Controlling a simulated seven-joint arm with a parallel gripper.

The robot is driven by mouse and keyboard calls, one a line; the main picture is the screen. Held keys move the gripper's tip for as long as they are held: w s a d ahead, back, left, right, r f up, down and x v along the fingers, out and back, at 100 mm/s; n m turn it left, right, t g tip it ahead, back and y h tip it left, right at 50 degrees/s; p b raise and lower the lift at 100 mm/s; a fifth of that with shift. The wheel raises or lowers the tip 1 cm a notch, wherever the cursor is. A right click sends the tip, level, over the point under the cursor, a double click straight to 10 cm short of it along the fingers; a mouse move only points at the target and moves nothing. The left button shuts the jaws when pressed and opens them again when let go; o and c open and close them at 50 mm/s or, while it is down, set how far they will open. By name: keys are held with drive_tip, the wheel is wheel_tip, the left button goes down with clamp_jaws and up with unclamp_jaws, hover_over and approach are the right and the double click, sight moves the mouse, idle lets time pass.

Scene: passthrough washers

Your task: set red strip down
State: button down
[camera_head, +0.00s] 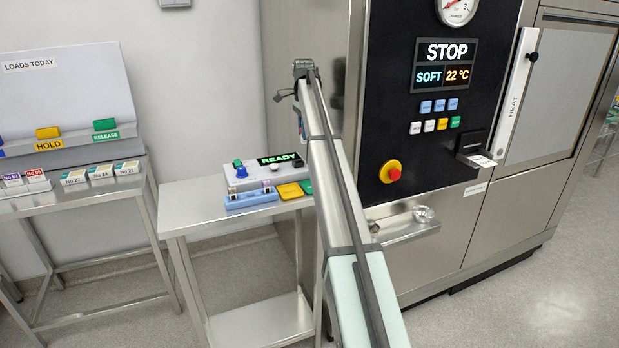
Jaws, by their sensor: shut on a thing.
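My arm reaches from the bottom of the head view up to the washer's left side. My gripper (285,96) is at its far end, small and dark, partly hidden by the arm. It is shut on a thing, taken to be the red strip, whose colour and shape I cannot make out. The gripper shows above and behind the small steel table (185,212), apart from its top in the picture. On that table are a grey reader box (231,182) with a lit READY display (279,159), a blue rack (250,200), a yellow pad (290,191) and a partly hidden green pad (306,187).
The washer (388,60) shows STOP, SOFT and 22 °C, with a red knob (391,172) and a steel shelf holding a clear dish (423,213). A left table (80,202) holds labelled boxes (100,174) beneath a LOADS TODAY board (65,85). The small table's front left is clear.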

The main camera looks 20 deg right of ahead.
drive_tip(key=s+f, duration=0.3)
drive_tip(key=s, duration=0.5)
drive_tip(key=shift+s+f, duration=0.15)
drive_tip(key=shift+f, duration=4.8)
drive_tip(key=shift+f, duration=0.15)
drive_tip(key=c, duration=1)
unclamp_jaws()
wheel_tip(320, 180, up, 12)
drive_tip(key=shift+r, duration=0.2)
